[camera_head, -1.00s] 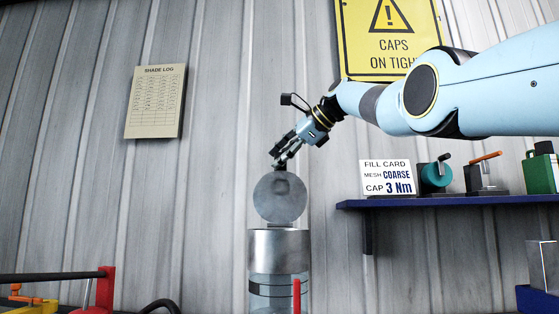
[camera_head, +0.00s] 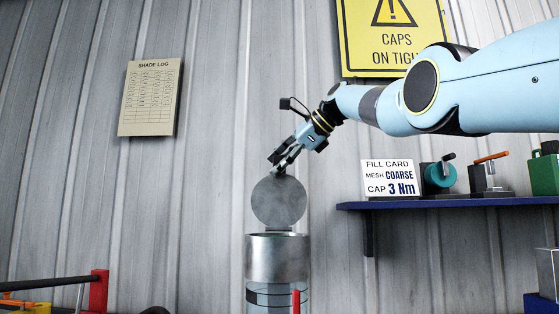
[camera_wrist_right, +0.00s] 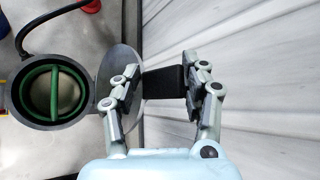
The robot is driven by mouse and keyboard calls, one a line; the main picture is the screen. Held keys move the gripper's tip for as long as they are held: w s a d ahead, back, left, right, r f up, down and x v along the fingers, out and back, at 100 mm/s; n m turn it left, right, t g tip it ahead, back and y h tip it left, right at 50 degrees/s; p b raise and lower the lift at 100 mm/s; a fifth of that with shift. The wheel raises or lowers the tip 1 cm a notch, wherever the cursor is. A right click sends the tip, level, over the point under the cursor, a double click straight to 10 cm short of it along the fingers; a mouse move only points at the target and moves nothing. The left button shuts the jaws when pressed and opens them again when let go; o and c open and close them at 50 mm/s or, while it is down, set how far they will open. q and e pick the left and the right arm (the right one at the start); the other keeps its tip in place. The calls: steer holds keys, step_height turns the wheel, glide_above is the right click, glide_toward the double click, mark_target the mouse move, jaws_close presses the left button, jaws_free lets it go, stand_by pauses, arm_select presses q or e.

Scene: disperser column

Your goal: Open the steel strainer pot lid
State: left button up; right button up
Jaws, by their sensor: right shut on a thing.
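The steel strainer pot (camera_head: 277,258) stands at the lower middle of the head view. Its round grey lid (camera_head: 279,203) stands up at the back of the rim, so the mouth is uncovered. My right gripper (camera_head: 278,164) is at the lid's upper edge. In the right wrist view its fingers (camera_wrist_right: 160,88) are shut on the lid's black handle (camera_wrist_right: 162,82). The lid (camera_wrist_right: 122,65) shows partly behind the fingers there. The open pot mouth (camera_wrist_right: 20,95) at the left has a green ring and crossbar inside. My left gripper is not in view.
A corrugated wall (camera_head: 220,100) stands close behind the lid. A blue shelf (camera_head: 450,203) at the right carries a fill card and small devices. A red post with a dark bar (camera_head: 98,290) is at the lower left. A black hose (camera_wrist_right: 50,18) curves near the pot.

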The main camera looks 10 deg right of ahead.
steer(key=shift+f, duration=0.15)
steer(key=shift+s+d+r, duration=0.3)
steer(key=shift+r, duration=0.1)
steer(key=v, duration=1.1)
steer(key=shift+s, duration=0.1)
